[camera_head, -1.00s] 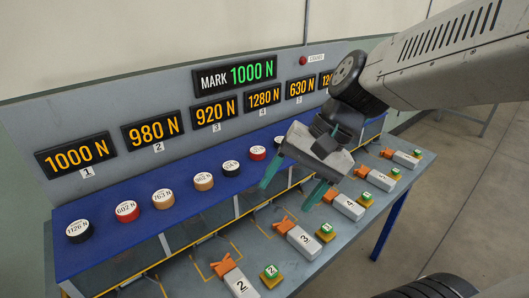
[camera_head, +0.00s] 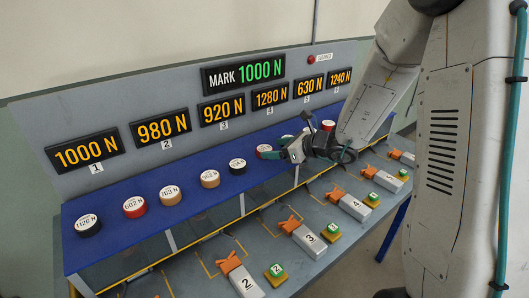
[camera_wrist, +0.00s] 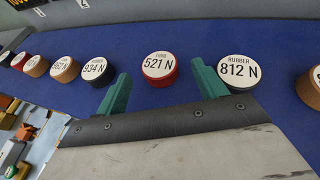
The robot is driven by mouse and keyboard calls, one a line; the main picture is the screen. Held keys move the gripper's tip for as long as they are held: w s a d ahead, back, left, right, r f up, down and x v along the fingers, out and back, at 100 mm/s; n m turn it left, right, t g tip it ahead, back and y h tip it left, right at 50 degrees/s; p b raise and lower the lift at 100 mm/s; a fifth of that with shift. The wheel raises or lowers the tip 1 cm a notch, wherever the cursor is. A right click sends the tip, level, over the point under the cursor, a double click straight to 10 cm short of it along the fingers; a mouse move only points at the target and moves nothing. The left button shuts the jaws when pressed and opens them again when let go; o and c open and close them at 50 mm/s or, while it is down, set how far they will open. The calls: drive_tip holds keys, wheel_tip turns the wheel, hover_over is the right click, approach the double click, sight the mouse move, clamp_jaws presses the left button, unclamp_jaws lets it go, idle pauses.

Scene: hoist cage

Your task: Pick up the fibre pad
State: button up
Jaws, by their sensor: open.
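The red pad marked 521 N (camera_wrist: 158,66), with small lettering that looks like FIBRE, sits on the blue shelf (camera_wrist: 190,35). In the head view my gripper mostly hides this red pad (camera_head: 263,149). My gripper (camera_wrist: 161,72) is open, its two green fingers pointing at the shelf. In the wrist view the red pad appears between and just beyond the fingertips, with nothing held. In the head view my gripper (camera_head: 285,139) is over the right part of the shelf. Another red pad, marked 602 N (camera_head: 135,207), stands further left.
A black rubber pad marked 812 N (camera_wrist: 238,72) is close by the right finger. A black 934 N pad (camera_wrist: 98,71) is left of the left finger. Several other pads line the shelf. Numbered grey blocks with orange parts (camera_head: 309,240) stand on the lower bench.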

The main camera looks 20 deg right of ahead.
sight(263, 148)
drive_tip(key=x, duration=0.4)
drive_tip(key=shift+w+a+f, duration=0.1)
drive_tip(key=shift+w+a, duration=0.15)
drive_tip(key=shift+w, duration=0.05)
drive_tip(key=c, duration=1.1)
drive_tip(key=shift+o, duration=0.2)
